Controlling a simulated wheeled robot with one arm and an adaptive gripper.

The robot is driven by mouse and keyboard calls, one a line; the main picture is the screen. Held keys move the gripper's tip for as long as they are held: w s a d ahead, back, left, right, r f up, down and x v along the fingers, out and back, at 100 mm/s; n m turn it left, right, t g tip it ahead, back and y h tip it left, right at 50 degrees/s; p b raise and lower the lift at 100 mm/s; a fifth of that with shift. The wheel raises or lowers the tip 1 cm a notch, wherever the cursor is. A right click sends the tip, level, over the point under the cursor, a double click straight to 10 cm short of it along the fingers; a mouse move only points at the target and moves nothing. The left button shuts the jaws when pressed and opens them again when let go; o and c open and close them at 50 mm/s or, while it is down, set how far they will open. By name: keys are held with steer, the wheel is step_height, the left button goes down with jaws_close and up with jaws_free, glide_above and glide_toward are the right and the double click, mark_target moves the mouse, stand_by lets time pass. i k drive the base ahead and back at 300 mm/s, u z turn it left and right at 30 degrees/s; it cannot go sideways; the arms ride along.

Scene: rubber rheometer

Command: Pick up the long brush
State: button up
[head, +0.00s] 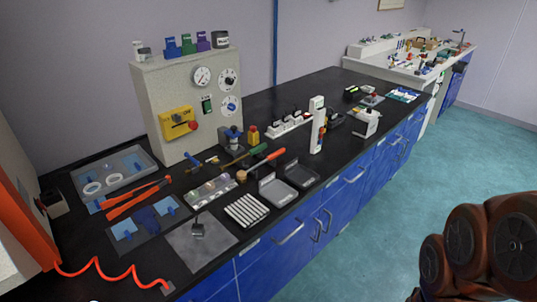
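Several long-handled tools lie side by side on the black bench top (340,85), in front of the beige machine. One has a green end and a brown shaft (243,157); it looks like the long brush, but its bristles are too small to make out. A red-handled tool with a round wooden end (262,165) lies just in front of it. My arm shows only as brown links at the lower right, away from the bench. My gripper is out of view.
The beige machine (180,85) with dials stands behind the tools. Trays (278,191), a ridged white block (247,210), orange-red tongs (137,197) and a white upright device (317,125) surround them. A red coiled cord (110,272) crosses the front left. The teal floor (400,215) is clear.

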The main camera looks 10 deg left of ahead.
mark_target(242, 176)
steer(key=u, duration=0.55)
steer(key=i, duration=0.9)
steer(key=u, duration=0.8)
